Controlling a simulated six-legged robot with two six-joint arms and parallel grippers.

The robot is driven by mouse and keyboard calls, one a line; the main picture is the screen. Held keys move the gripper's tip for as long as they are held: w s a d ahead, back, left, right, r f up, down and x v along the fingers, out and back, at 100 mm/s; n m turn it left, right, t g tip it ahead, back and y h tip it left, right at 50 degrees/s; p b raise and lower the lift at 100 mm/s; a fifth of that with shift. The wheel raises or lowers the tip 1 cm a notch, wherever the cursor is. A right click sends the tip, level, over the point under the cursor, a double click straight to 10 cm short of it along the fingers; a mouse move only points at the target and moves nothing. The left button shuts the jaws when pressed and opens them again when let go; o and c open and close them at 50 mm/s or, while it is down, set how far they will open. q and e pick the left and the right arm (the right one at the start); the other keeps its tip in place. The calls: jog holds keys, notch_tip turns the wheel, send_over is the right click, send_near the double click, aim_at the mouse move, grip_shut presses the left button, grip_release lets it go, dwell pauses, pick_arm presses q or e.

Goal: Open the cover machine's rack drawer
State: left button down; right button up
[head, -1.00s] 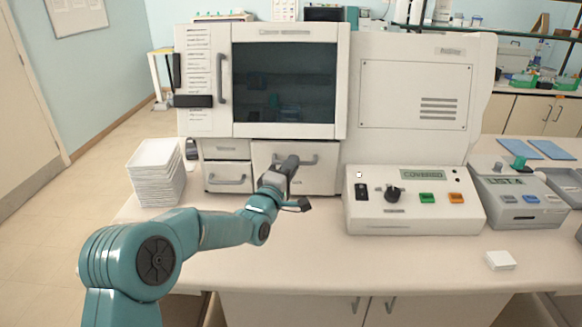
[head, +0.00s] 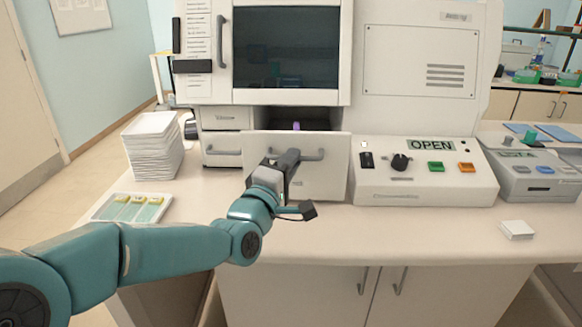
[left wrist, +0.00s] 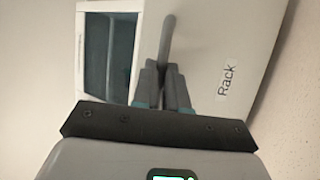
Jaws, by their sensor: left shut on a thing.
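The cover machine (head: 415,105) is a large white machine on the bench with a dark window. Its rack drawer (head: 325,180) sits below the window and is pulled out toward me, with a dark gap above its front. Something purple (head: 296,126) shows inside the gap. My left gripper (head: 284,160) is shut on the drawer's grey handle (head: 312,154). In the left wrist view the fingers (left wrist: 166,85) close around the handle (left wrist: 167,40), and the drawer front (left wrist: 215,55) reads "Rack". The display (head: 431,145) reads "OPEN". My right gripper is not in view.
A stack of white trays (head: 153,150) stands left of the machine. A tray with yellow-ended slides (head: 131,207) lies before it. A small white block (head: 516,229) lies at the right. Bench between drawer and front edge is clear.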

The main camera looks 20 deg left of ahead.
pick_arm(q)
jog(key=shift+s+d+b, duration=0.25)
jog(key=shift+s+b, duration=0.15)
jog(key=shift+s, duration=0.4)
jog(key=shift+s+d+b, duration=0.25)
jog(key=shift+s+b, duration=0.15)
jog(key=shift+s, duration=0.35)
jog(key=c, duration=1.2)
grip_release()
jog(key=b+v, duration=0.2)
jog(key=v, duration=1.4)
jog(key=shift+s, duration=0.1)
